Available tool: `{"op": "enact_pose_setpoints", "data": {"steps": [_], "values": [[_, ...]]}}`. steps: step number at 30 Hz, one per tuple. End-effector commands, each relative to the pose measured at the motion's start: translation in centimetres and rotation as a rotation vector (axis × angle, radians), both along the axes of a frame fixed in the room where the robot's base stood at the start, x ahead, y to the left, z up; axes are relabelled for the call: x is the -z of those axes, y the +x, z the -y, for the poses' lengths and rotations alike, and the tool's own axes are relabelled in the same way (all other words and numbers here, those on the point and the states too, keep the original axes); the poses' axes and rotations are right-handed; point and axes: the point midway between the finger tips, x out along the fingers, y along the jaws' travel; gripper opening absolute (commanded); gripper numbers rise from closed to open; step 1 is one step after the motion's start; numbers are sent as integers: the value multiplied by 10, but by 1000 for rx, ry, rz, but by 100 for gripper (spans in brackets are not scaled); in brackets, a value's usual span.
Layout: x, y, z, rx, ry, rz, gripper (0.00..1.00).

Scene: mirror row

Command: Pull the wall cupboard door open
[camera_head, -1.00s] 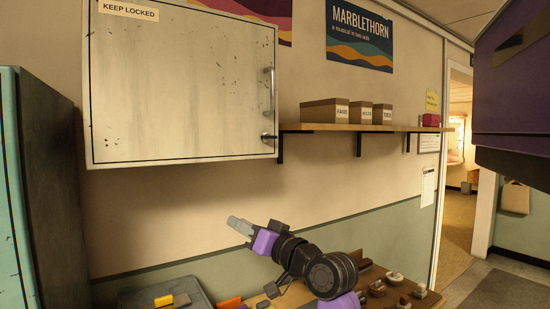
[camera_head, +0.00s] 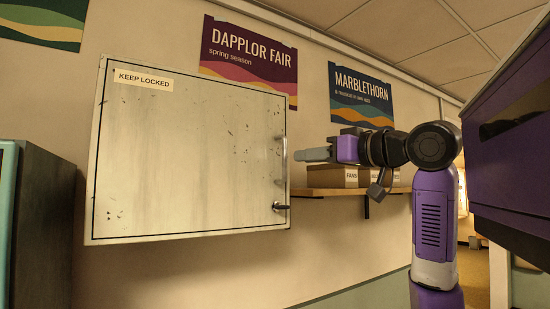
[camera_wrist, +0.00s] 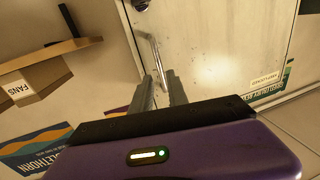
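The wall cupboard door (camera_head: 190,160) is pale, scuffed metal and looks shut. A "KEEP LOCKED" label (camera_head: 143,78) is at its top left. Its upright bar handle (camera_head: 284,158) is near the right edge, with a small dark latch (camera_head: 281,206) below it. My gripper (camera_head: 300,155) points left at the handle, close to it. In the wrist view, my gripper (camera_wrist: 161,78) has its two fingers apart, and the handle (camera_wrist: 149,46) runs toward the gap between them. Whether the fingers touch the bar cannot be told. A round latch base (camera_wrist: 140,4) shows at the top.
A wooden shelf (camera_head: 325,192) with cardboard boxes (camera_head: 338,176) is right of the cupboard, behind my gripper. A dark cabinet (camera_head: 45,230) stands at the lower left. A purple overhead unit (camera_head: 510,160) fills the right. The wall below the cupboard is clear.

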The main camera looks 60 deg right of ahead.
Motion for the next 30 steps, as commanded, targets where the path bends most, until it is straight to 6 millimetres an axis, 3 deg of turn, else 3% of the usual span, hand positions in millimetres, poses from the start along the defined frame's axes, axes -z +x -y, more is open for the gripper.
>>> {"op": "enact_pose_setpoints", "data": {"steps": [5, 19, 30], "values": [[-6, 2, 1, 6, -8, -14, 20], [-6, 62, 23, 6, -7, -12, 20], [-5, 69, 26, 7, -9, -11, 20]]}}
